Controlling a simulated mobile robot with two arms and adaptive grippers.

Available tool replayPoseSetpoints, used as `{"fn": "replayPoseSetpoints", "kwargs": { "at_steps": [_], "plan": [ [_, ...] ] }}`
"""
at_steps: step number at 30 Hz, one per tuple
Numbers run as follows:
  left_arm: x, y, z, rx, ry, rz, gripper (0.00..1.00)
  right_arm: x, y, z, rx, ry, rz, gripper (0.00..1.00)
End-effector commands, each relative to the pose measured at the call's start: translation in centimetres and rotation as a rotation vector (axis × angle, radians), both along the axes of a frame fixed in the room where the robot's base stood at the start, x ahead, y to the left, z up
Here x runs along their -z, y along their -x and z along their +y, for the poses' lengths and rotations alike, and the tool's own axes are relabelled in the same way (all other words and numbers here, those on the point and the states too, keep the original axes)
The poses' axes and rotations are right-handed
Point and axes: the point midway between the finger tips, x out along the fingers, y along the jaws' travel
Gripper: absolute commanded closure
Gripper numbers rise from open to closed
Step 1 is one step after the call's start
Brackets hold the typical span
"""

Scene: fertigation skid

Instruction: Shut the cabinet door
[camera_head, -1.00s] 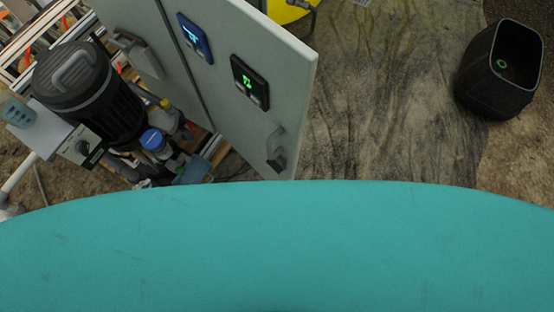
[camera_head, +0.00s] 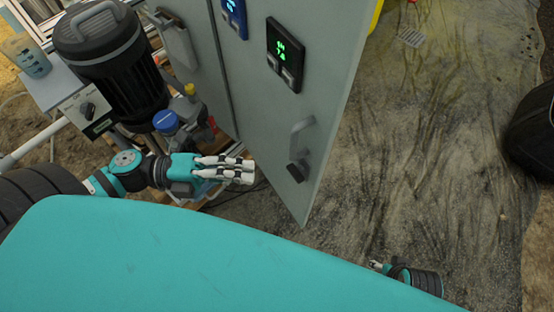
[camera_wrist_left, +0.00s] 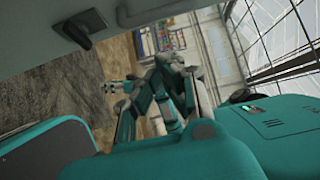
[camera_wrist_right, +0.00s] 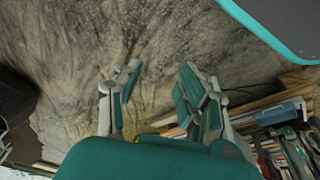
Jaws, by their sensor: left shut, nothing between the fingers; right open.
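The cabinet door (camera_head: 265,110) is a tall pale grey panel with a dark grey handle (camera_head: 300,150) near its lower right edge. It appears to stand swung out; how far cannot be told. My left gripper (camera_head: 252,172) is shut and empty, pointing right, just left of the door's lower part; contact cannot be told. In the left wrist view, the door (camera_wrist_left: 150,8) and its handle (camera_wrist_left: 80,25) are at upper left, beside the shut fingers (camera_wrist_left: 172,62). My right gripper (camera_head: 375,265) is low, right of the door, and shows open and empty in the right wrist view (camera_wrist_right: 158,82).
A dark bin (camera_head: 530,135) stands at far right. Stained floor (camera_head: 430,150) right of the door is mostly clear.

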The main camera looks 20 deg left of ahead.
Motion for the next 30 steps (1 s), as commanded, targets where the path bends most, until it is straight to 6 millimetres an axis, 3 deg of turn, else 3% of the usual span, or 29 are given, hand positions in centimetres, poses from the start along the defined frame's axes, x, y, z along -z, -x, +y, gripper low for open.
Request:
{"fn": "replayPoseSetpoints", "kwargs": {
  "at_steps": [5,15,30],
  "plan": [
    [-0.1,-1.5,-3.7,0.001,0.003,-0.007,1.00,-1.1,0.0,0.0,0.001,-0.001,-0.008,0.60],
    [0.1,-4.8,-4.8,-0.003,0.001,-0.001,1.00,-2.6,0.0,-0.1,0.002,0.000,-0.016,0.60],
    [0.1,-5.1,-5.0,-0.004,0.000,0.001,1.00,-2.7,0.0,-0.1,0.003,0.000,-0.014,0.60]
  ]
}}
